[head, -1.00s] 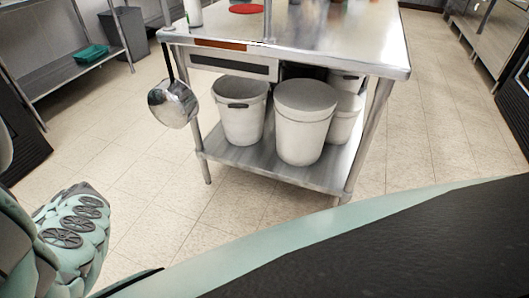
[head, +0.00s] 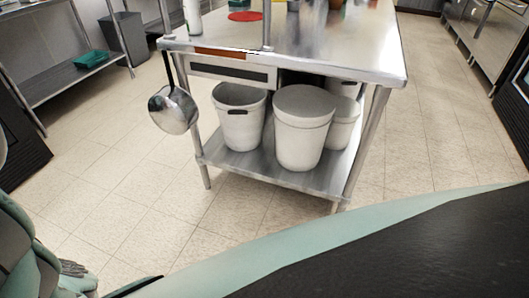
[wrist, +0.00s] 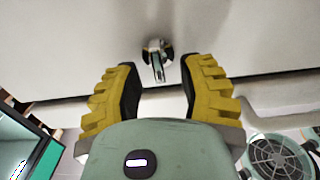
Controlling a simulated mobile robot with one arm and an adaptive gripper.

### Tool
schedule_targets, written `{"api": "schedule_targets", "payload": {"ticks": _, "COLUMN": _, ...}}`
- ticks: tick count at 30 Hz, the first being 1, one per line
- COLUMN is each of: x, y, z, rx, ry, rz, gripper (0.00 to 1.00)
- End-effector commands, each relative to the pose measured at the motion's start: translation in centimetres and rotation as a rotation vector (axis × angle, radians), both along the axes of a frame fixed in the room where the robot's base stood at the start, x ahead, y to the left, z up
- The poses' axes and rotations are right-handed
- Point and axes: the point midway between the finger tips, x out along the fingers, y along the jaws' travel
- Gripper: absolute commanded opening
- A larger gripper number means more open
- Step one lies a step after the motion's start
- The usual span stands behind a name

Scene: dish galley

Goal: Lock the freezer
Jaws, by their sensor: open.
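In the wrist view, a white panel (wrist: 70,50), likely part of the freezer, spans the top, with a dark seam along its lower edge. A small metal fitting with dark sides (wrist: 157,58), perhaps a lock with a key, sits on it near the seam. My gripper (wrist: 161,68) has its two yellow fingers spread apart, one on each side of the fitting in the picture. The fingers show clear gaps to it, and I cannot tell how far away it is in depth. The freezer and gripper cannot be made out in the head view.
A steel table (head: 340,55) with a hanging pan (head: 173,110) stands ahead, with white buckets (head: 303,130) on its lower shelf. A shelf unit (head: 70,75) and grey bin (head: 125,37) stand at the left. The tiled floor (head: 425,140) is open around the table.

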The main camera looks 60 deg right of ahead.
Motion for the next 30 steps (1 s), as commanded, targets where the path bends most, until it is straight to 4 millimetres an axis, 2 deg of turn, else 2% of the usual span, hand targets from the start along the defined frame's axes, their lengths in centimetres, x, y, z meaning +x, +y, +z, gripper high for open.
{"api": "schedule_targets", "payload": {"ticks": 4, "x": -0.32, "y": 1.04, "z": 0.02, "rx": 0.002, "ry": 0.000, "rz": 0.002, "gripper": 0.39}}
{"api": "schedule_targets", "payload": {"ticks": 13, "x": -0.34, "y": 1.23, "z": -0.01, "rx": 0.000, "ry": 0.000, "rz": 0.001, "gripper": 0.39}}
{"api": "schedule_targets", "payload": {"ticks": 14, "x": -0.33, "y": 1.22, "z": -0.01, "rx": 0.000, "ry": 0.000, "rz": 0.001, "gripper": 0.43}}
{"api": "schedule_targets", "payload": {"ticks": 26, "x": -0.31, "y": 1.18, "z": 0.00, "rx": 0.000, "ry": 0.000, "rz": 0.000, "gripper": 0.02}}
{"api": "schedule_targets", "payload": {"ticks": 30, "x": -0.31, "y": 1.18, "z": 0.00, "rx": 0.000, "ry": 0.000, "rz": 0.000, "gripper": 0.00}}
